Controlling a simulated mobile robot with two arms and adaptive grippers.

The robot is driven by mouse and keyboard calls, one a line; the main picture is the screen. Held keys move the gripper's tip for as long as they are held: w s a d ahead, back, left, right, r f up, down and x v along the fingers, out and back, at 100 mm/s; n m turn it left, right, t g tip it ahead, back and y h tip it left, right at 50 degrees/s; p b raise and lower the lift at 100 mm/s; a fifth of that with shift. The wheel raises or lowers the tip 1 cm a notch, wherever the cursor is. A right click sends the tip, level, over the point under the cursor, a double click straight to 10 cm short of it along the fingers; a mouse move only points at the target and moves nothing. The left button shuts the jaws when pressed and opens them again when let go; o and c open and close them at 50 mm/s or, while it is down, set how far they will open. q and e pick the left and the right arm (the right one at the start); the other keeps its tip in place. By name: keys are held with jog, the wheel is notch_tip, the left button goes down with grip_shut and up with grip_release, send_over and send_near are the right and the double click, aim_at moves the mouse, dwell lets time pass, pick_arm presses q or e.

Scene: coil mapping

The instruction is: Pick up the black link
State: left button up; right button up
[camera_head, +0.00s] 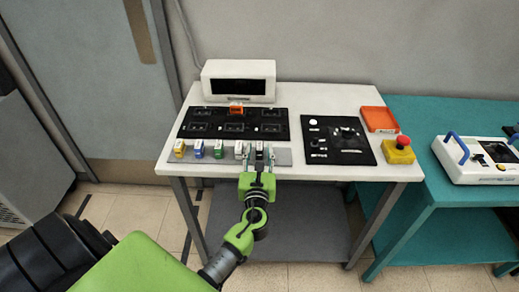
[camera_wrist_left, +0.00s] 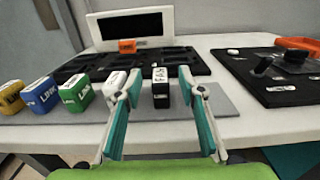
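The black link (camera_wrist_left: 160,94) is a small upright block with a white lettered top. It stands on the grey strip (camera_wrist_left: 225,98) at the table's front. My left gripper (camera_wrist_left: 160,82) is open, one finger on each side of the black link, with a visible gap to each. In the head view, my left gripper (camera_head: 259,153) reaches in from the front edge, and the black link (camera_head: 259,146) shows between its fingertips. The white link (camera_wrist_left: 114,84) stands just left of the left finger, partly hidden by it. My right gripper is not in view.
Green (camera_wrist_left: 76,94), blue (camera_wrist_left: 40,94) and yellow (camera_wrist_left: 11,98) links stand further left on the strip. Behind is a black slotted board (camera_head: 213,132) with an orange block (camera_head: 236,107). A black control panel (camera_head: 335,139) and a red-yellow button box (camera_head: 398,150) are to the right.

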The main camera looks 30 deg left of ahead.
pick_arm(q)
jog(key=x, duration=0.3)
jog(key=shift+d+f, duration=0.1)
jog(key=shift+s, duration=0.1)
grip_shut()
